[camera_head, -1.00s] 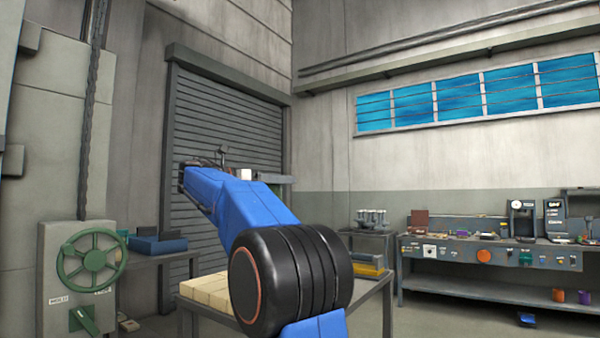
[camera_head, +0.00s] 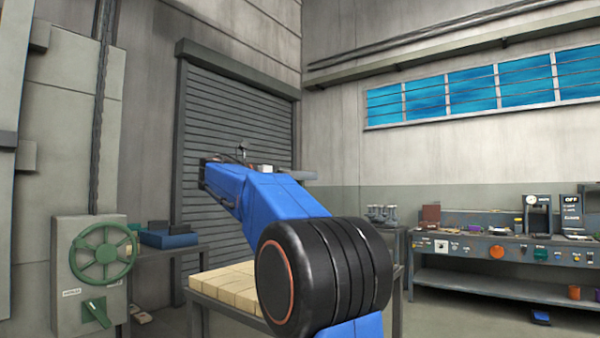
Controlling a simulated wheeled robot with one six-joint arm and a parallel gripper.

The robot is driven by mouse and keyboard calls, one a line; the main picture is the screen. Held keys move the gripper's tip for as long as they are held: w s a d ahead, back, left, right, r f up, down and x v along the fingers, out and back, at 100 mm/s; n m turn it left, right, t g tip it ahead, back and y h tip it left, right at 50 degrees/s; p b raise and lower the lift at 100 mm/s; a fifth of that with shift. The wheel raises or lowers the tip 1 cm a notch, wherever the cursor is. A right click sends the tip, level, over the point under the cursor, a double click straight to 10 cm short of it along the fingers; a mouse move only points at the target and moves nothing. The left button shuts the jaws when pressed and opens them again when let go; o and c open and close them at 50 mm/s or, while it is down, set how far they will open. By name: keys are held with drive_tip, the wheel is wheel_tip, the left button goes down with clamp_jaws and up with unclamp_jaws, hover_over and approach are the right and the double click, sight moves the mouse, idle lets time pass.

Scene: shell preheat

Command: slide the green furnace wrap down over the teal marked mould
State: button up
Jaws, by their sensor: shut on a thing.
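My blue arm reaches away from the camera across the middle of the view, with a large black ribbed joint in front. My gripper is not visible; the far end of the arm and whatever it holds are hidden behind the arm's own links. I cannot make out the green furnace wrap or the teal marked mould anywhere in this view.
A table with pale blocks (camera_head: 222,283) stands behind my arm, partly hidden by it. At left are a grey cabinet with a green handwheel (camera_head: 103,255) and a side table with a blue-teal tray (camera_head: 172,240). A workbench (camera_head: 490,290) runs along the right wall.

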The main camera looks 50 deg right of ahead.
drive_tip(key=shift+f, duration=11.6)
drive_tip(key=shift+a, duration=0.1)
drive_tip(key=o, duration=1.1)
drive_tip(key=shift+o, duration=0.2)
drive_tip(key=v, duration=1.7)
drive_tip(key=shift+a, duration=0.2)
